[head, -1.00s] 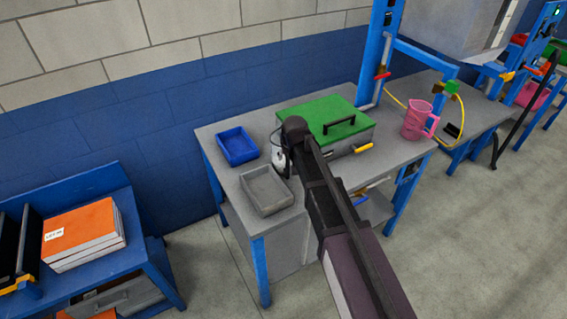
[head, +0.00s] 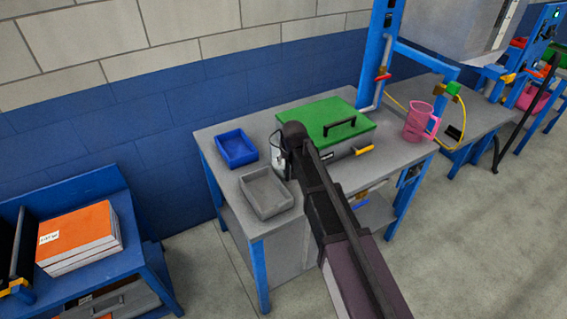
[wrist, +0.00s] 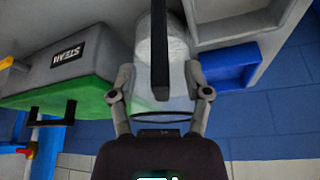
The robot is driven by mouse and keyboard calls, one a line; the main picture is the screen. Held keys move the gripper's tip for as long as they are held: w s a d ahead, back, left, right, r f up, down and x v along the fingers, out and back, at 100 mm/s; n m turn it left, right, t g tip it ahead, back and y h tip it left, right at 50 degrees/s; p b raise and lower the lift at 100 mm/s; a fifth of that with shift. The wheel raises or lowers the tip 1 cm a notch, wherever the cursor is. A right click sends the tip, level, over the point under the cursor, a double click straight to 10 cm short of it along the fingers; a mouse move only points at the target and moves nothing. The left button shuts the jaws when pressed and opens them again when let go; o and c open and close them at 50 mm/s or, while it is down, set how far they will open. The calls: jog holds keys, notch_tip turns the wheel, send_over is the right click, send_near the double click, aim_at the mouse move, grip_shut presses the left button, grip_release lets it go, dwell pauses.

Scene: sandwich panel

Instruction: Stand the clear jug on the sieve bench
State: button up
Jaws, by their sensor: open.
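The clear jug (wrist: 177,48) is upright on the grey bench (head: 222,178), between the green-lidded box and the small trays. It also shows in the head view (head: 277,145), partly hidden by my arm. In the wrist view its round rim lies toward my palm, and a dark upright bar crosses in front of it. My gripper (wrist: 158,80) is open, with one finger on each side of the jug. I cannot tell whether the fingers touch it. I cannot tell which bench is the sieve bench.
A grey box with a green lid (head: 315,118) stands close by, marked STEAM. A blue tray (head: 237,148) and a grey tray (head: 266,193) are near the jug. A pink jug (head: 420,122) stands at the right. A blue stand holds orange-topped boxes (head: 77,236) at the left.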

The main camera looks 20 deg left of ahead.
jog(key=shift+b+x, duration=1.45)
jog(key=shift+x, duration=0.45)
grip_shut()
